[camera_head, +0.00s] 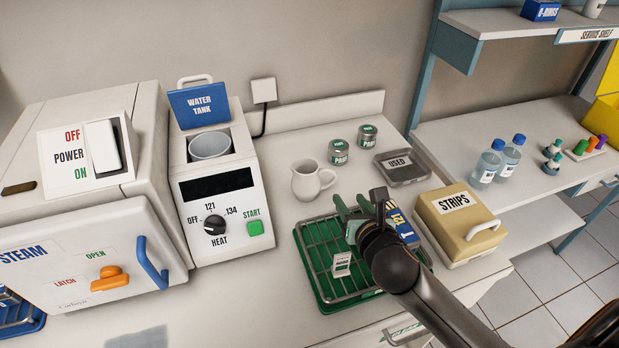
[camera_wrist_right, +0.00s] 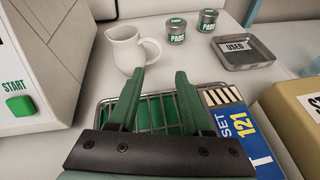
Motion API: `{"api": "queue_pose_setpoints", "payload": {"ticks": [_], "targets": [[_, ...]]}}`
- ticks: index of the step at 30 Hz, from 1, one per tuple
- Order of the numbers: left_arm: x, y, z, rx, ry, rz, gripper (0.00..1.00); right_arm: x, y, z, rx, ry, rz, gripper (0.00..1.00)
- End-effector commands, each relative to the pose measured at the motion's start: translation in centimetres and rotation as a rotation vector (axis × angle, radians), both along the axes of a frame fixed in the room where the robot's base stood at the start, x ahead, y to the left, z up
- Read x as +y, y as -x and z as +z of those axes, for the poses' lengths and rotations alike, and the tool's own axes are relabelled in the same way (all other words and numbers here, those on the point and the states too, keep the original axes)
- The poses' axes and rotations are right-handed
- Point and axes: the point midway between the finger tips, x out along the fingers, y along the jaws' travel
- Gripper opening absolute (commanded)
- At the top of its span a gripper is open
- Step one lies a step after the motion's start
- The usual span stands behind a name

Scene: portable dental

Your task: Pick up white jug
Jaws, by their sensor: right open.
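The white jug (camera_head: 310,179) stands upright on the white counter, right of the steam unit's control panel, with its handle to the right. It also shows in the right wrist view (camera_wrist_right: 127,50), beyond my fingertips. My right gripper (camera_head: 352,204) is open and empty, with green fingers. It is above the green rack, in front of the jug and a little to its right, apart from it. In the right wrist view the open fingers (camera_wrist_right: 160,78) point toward the jug. My left gripper is out of view.
A green wire rack (camera_head: 312,262) and a blue "SET 121" packet (camera_head: 403,226) lie below my right gripper. Two "PADS" tins (camera_head: 339,151) and a "USED" tray (camera_head: 402,167) are right of the jug. A "STRIPS" box (camera_head: 456,222) is further right. The heater (camera_head: 216,205) bounds the left.

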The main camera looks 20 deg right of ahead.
Motion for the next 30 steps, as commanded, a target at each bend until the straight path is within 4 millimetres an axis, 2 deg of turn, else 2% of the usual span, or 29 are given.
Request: {"api": "queue_pose_setpoints", "payload": {"ticks": [3, 7, 16, 24, 30], "targets": [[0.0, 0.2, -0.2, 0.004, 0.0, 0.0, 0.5, -0.4, -2.1, -0.8, -0.002, -0.002, -0.003, 0.49], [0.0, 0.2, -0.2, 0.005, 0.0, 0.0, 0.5, -0.8, -4.0, -1.6, -0.001, 0.0, -0.001, 0.49], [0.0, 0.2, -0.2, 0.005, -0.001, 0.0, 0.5, -1.2, -5.8, -2.3, 0.0, -0.001, -0.002, 0.49], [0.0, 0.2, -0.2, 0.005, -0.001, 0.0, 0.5, -1.8, -9.1, -3.6, -0.001, -0.002, -0.001, 0.49], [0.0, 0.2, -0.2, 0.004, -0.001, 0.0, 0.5, -2.0, -10.0, -4.0, -0.001, 0.0, 0.001, 0.49]]}}
